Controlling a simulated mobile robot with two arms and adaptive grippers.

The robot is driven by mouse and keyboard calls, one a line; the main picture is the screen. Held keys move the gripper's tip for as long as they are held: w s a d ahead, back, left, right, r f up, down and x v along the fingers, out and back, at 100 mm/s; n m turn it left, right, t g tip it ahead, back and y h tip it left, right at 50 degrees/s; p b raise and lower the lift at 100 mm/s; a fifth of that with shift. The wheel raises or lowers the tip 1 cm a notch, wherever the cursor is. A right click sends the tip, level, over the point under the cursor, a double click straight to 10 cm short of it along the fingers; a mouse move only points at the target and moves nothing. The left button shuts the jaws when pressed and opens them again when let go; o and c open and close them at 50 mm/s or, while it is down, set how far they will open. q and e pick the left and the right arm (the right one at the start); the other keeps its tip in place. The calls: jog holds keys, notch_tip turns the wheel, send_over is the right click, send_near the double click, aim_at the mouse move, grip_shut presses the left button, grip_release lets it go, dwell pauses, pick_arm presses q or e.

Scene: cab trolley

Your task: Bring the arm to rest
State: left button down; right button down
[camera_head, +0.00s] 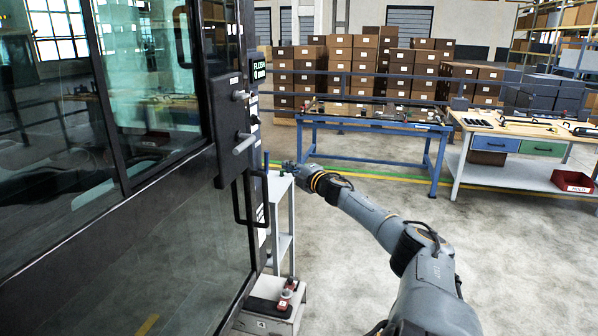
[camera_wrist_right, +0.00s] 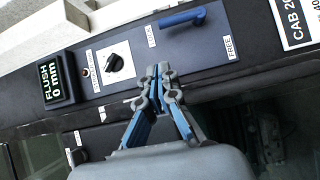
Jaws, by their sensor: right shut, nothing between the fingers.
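My right arm (camera_head: 385,225) reaches forward from the lower right in the head view. Its gripper (camera_head: 284,168) is small there, beside the dark cab's right edge and near the top of a light grey trolley frame (camera_head: 277,190). In the right wrist view the gripper (camera_wrist_right: 160,72) has its fingertips together with nothing between them. They appear in front of a dark panel with a blue lever (camera_wrist_right: 184,18), a black rotary knob (camera_wrist_right: 117,63) and a display (camera_wrist_right: 53,81) reading "FLUSH 0 mm". Contact with the panel cannot be told. My left gripper is out of view.
The glazed cab (camera_head: 190,215) fills the left, with a protruding black handle (camera_head: 247,200). A blue-framed table (camera_head: 375,126) and a wooden workbench (camera_head: 530,130) with a red bin (camera_head: 573,182) stand behind. Stacked cartons (camera_head: 350,60) lie farther back. The floor (camera_head: 530,260) at right is clear.

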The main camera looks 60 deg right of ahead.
jog(key=s, duration=0.1)
jog(key=s+d, duration=0.1)
jog(key=s, duration=0.1)
jog(key=shift+s+r, duration=0.1)
jog(key=shift+r, duration=0.05)
jog(key=shift+s, duration=0.1)
